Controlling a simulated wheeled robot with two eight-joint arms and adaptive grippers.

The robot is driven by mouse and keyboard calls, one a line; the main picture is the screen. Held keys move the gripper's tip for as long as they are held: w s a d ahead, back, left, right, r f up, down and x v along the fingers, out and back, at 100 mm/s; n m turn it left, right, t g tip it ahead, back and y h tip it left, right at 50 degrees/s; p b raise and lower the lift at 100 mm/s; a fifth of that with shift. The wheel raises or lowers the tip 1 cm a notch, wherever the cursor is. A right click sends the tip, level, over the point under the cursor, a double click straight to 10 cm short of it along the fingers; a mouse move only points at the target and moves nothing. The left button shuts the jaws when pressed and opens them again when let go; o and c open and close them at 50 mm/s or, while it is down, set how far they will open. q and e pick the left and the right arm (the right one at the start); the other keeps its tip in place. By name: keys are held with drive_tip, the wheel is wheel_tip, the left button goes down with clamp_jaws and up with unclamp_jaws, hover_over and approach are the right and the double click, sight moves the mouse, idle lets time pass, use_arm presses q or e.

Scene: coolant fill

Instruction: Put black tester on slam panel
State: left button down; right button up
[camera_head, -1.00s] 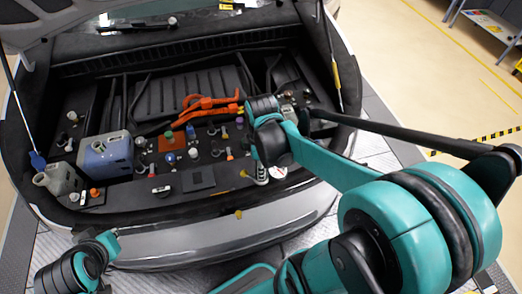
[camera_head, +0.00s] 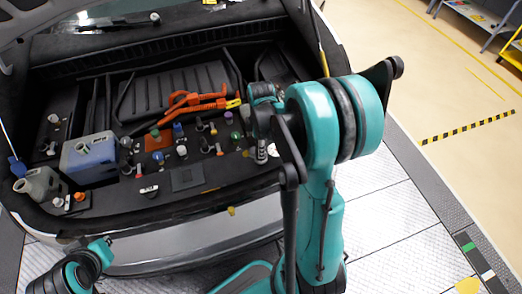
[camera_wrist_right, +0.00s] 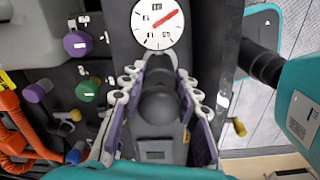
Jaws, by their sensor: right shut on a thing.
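The black tester (camera_wrist_right: 157,105) has a dark rounded body and a round white dial with a red needle. My right gripper (camera_wrist_right: 160,95) is shut on its body, one finger on each side, in the right wrist view. In the head view, the white dial (camera_head: 272,150) shows small beside the right gripper (camera_head: 261,152), over the right part of the dark front deck, which looks like the slam panel (camera_head: 212,180). Whether the tester touches the panel I cannot tell. My left gripper (camera_head: 108,245) hangs at the lower left, in front of the car; its jaws are unclear.
Several coloured caps stand on the deck, among them a purple cap (camera_wrist_right: 77,43) and a green cap (camera_wrist_right: 88,91) left of the tester. Orange cables (camera_head: 190,103) lie behind them. A blue-and-white tank (camera_head: 90,158) stands at the left. A flat dark square (camera_head: 187,178) is at the deck's front.

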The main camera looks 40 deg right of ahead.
drive_tip(key=shift+f, duration=0.65)
drive_tip(key=shift+f, duration=0.1)
drive_tip(key=o, duration=0.9)
